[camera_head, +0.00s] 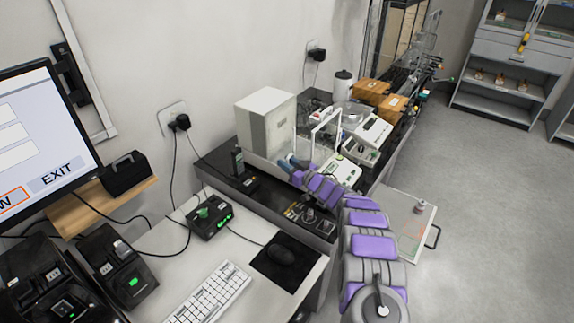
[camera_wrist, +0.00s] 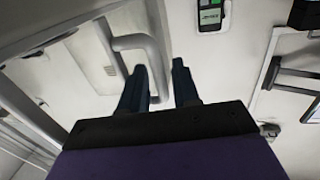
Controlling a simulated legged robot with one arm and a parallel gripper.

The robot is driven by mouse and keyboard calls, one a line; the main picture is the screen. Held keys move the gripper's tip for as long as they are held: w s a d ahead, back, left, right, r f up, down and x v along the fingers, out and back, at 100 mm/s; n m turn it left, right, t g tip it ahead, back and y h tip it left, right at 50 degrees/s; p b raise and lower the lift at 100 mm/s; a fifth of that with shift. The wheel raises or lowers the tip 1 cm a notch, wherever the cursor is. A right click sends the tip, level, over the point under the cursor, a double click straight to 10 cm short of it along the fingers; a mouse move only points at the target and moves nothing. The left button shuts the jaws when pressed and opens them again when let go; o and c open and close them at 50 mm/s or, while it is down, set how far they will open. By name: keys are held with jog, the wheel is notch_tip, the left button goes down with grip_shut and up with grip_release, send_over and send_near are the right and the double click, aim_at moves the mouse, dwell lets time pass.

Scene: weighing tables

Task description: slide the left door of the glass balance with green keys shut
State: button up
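The glass balance (camera_head: 266,118) is a white cabinet with a clear draft shield on the dark bench. A white panel with green keys (camera_head: 341,170) is at its front, partly behind my arm. My gripper (camera_head: 288,161) is at the near side of the balance, small in the head view. In the wrist view my gripper (camera_wrist: 159,65) has its two dark fingers apart. A pale U-shaped door handle (camera_wrist: 133,42) runs down between the fingers, close to the left one. I cannot tell whether they touch. How far the left door stands open is unclear.
A black handheld device (camera_head: 238,162) stands left of my gripper. Another balance (camera_head: 372,132) and brown boxes (camera_head: 371,91) stand farther along the bench. The floor at right is clear.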

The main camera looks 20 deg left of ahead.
jog(key=shift+c, duration=0.5)
grip_shut()
